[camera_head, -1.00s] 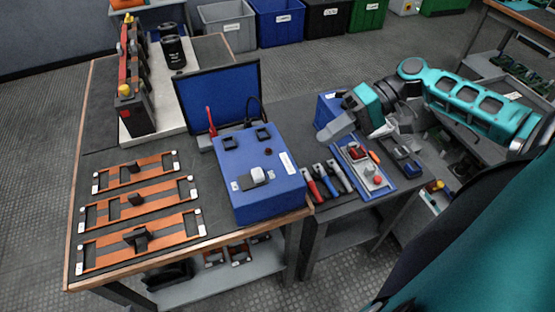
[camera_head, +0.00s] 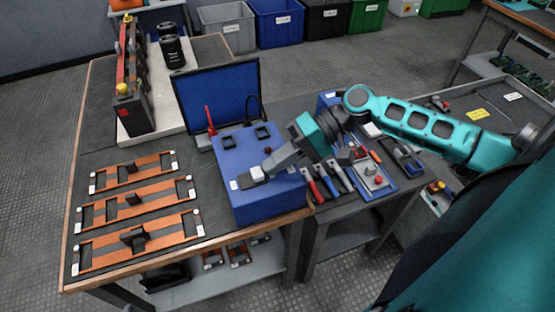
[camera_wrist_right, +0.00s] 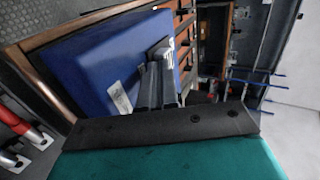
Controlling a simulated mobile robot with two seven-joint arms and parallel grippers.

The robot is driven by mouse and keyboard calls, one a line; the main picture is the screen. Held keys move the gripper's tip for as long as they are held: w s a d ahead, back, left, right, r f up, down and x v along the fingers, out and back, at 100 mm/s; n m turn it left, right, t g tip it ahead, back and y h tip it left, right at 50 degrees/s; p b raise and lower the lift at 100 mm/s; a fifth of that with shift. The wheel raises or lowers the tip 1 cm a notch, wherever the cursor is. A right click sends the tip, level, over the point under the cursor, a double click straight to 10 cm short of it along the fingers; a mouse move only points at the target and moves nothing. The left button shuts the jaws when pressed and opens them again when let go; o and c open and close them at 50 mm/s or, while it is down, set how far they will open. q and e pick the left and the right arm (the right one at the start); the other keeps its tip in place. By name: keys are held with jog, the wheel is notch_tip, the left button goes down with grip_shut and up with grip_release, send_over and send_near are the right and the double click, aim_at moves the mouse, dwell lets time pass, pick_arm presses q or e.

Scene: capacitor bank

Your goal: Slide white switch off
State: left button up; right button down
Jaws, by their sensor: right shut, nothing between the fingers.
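The white switch (camera_head: 257,173) is a small white block on a dark slide plate on top of the blue box (camera_head: 262,205). My right gripper (camera_head: 271,167) is shut and empty, with its fingertips at the right side of the white switch. I cannot tell whether they touch it. In the wrist view the right gripper (camera_wrist_right: 161,55) reaches over the top of the blue box (camera_wrist_right: 90,60), and its fingers hide most of the switch area. My left gripper is not in view.
Orange busbar frames (camera_head: 135,200) lie to the left. Red and grey hand tools (camera_head: 325,182) and a tray (camera_head: 368,178) lie to the right.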

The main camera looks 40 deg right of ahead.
aim_at(257, 174)
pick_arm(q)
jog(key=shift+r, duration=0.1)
pick_arm(e)
jog(key=shift+a, duration=0.1)
jog(key=shift+w+a+r+p, duration=0.1)
jog(key=shift+w+a+p, duration=0.05)
jog(key=shift+a+p, duration=0.3)
jog(key=shift+w+a+r+p, duration=0.1)
jog(key=shift+a+p, duration=0.2)
jog(key=shift+a, duration=0.15)
jog(key=shift+w+a, duration=0.1)
jog(key=shift+a, duration=0.25)
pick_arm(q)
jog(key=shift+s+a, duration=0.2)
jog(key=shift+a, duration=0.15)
pick_arm(e)
jog(key=shift+f, duration=0.2)
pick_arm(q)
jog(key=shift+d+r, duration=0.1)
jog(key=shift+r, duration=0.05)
